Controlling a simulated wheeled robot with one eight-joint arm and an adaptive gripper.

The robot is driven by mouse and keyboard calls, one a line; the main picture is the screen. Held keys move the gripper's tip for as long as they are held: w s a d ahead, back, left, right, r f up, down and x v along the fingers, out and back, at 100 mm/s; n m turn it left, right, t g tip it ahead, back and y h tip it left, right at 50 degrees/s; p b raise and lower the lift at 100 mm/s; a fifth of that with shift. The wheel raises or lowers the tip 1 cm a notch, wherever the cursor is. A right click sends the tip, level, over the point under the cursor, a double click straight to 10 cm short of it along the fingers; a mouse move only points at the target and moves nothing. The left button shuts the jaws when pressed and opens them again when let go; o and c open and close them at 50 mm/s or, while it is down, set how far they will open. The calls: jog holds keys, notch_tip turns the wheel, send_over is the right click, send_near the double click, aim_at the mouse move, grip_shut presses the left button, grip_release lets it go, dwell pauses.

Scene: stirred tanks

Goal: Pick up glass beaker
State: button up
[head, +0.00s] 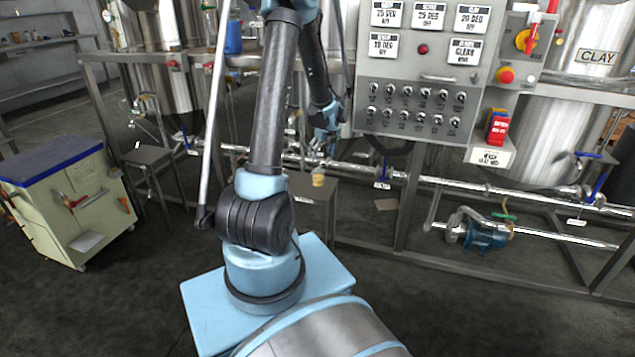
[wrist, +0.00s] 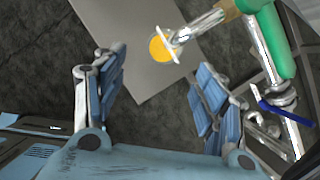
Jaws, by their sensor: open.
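The glass beaker (head: 318,179) is small and holds something yellow in its lower part. It stands on a small grey metal table (head: 308,190) in front of the pipework, partly beside my arm in the head view. In the wrist view the beaker (wrist: 160,48) shows from above as a yellow disc near the table's edge, below a metal spout. My gripper (wrist: 158,92) is open and empty, with its fingers wide apart. The beaker appears beyond the fingertips, not between the pads. In the head view my gripper (head: 325,143) hangs above the beaker, small and partly cluttered by pipes.
A metal spout with a green part (wrist: 270,35) reaches over the beaker, close to my right finger. A control panel (head: 420,85) and steel frame stand behind. A stool (head: 148,156) and a cream cabinet (head: 75,195) stand left. The floor at front right is clear.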

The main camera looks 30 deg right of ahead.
send_near(319, 170)
jog(key=shift+s+a+f, duration=0.1)
jog(key=shift+a+f, duration=0.4)
jog(key=shift+f, duration=0.15)
jog(key=shift+a+f, duration=0.5)
jog(key=shift+f, duration=0.2)
jog(key=shift+d+x, duration=0.2)
jog(key=shift+x, duration=1.1)
jog(key=shift+d+x, duration=0.2)
jog(key=shift+x, duration=1.15)
jog(key=shift+s, duration=0.15)
grip_shut()
